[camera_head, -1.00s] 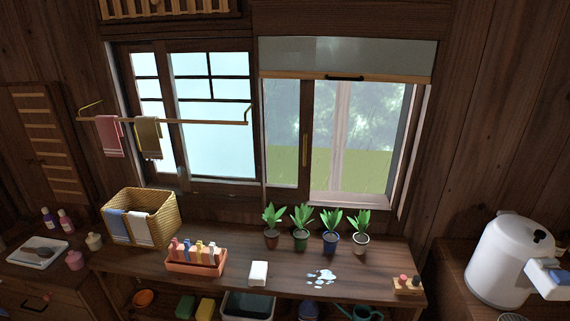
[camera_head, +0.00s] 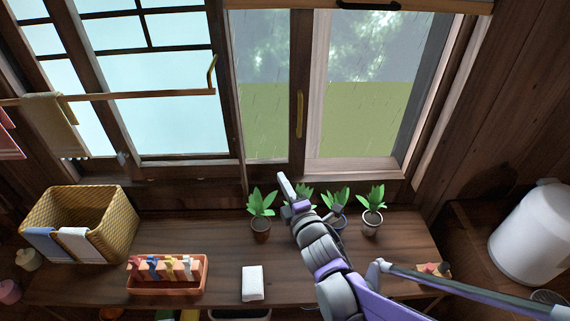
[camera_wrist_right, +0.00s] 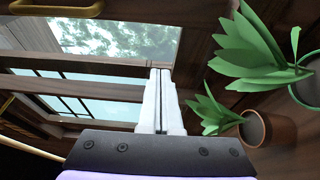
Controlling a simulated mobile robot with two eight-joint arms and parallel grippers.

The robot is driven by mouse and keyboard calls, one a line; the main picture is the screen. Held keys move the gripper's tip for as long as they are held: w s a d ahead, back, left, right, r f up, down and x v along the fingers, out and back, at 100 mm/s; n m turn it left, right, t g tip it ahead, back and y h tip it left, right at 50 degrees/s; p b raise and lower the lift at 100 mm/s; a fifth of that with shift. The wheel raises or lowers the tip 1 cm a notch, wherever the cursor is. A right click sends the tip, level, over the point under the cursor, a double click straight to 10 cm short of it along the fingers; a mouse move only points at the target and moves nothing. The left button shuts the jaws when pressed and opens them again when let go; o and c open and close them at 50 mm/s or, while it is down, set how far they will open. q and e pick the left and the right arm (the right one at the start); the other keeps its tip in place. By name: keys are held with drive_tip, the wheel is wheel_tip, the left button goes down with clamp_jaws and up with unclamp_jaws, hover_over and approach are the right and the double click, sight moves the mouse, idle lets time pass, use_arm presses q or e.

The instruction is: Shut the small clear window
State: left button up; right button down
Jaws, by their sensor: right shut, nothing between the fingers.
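The clear window (camera_head: 262,60) is in the upper middle of the head view, with green ground and blurred trees behind it. Its dark sliding frame carries an upright brass handle (camera_head: 299,113). A wide opening or second pane lies right of that frame; I cannot tell how much is glass. My right gripper (camera_head: 287,188) is shut and empty, pointing up just below the sill, among the plants and below the handle. In the wrist view its fingers (camera_wrist_right: 160,100) are together, with window frames beyond. My left gripper is not in view.
Several potted plants (camera_head: 261,218) stand along the shelf beneath the window, close around my right gripper. A wicker basket (camera_head: 120,215), an orange tray (camera_head: 155,290) and a white block (camera_head: 252,284) are to the left. A towel rail (camera_head: 150,95) crosses the left window.

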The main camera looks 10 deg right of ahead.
sight(283, 152)
drive_tip(key=w, duration=0.2)
drive_tip(key=w+a, duration=0.1)
drive_tip(key=w, duration=0.5)
drive_tip(key=shift+w+a+p, duration=0.2)
drive_tip(key=shift+a+p, duration=0.1)
drive_tip(key=shift+p, duration=0.1)
drive_tip(key=shift+w+d, duration=0.2)
drive_tip(key=shift+d, duration=0.45)
drive_tip(key=shift+s+d+b, duration=0.2)
drive_tip(key=shift+d+b, duration=0.15)
drive_tip(key=shift+d, duration=0.9)
drive_tip(key=shift+d, duration=0.15)
